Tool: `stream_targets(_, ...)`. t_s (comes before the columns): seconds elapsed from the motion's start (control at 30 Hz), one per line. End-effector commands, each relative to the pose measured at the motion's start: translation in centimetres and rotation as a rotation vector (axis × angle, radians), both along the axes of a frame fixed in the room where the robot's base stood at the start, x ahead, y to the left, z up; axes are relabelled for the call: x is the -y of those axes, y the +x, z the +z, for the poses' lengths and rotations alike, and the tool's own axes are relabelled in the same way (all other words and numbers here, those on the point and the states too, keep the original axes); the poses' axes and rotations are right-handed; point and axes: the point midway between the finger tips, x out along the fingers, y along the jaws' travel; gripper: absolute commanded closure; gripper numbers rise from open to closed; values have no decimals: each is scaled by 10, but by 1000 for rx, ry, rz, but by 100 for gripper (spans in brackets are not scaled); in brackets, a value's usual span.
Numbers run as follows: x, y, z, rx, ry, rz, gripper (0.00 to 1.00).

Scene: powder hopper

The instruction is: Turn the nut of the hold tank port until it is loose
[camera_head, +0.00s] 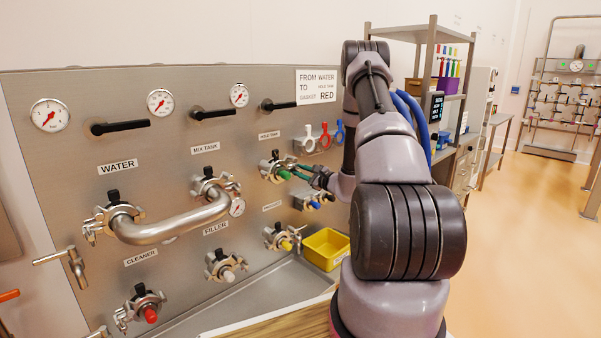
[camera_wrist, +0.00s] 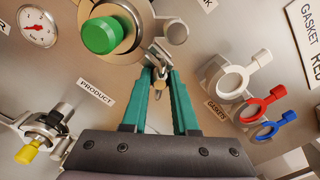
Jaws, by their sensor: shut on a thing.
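The hold tank port (camera_head: 270,164) sits on the steel panel under its label, with a clamp around it. In the wrist view it carries a green cap (camera_wrist: 103,35) at the top. The nut (camera_wrist: 158,80) of its clamp shows as a small brass-coloured piece between my fingertips. My gripper (camera_wrist: 160,68) has teal fingers that close together on the nut, just below and right of the cap. In the head view my gripper (camera_head: 296,173) reaches the port from the right, and its fingers hide part of the clamp.
A curved pipe (camera_head: 170,229) joins the water and mix tank ports on the left. White, red and blue gaskets (camera_wrist: 267,103) hang close right of my gripper. The product port (camera_wrist: 45,130) is below left. A yellow bin (camera_head: 325,249) stands below.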

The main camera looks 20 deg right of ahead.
Motion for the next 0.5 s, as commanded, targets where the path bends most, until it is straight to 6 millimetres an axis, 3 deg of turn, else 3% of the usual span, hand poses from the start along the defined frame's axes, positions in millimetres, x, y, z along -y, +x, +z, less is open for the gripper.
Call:
stream_targets(0.3,-2,2,2,158,-419,0,100)
stream_targets(0.5,-1,2,2,223,-600,0,100)
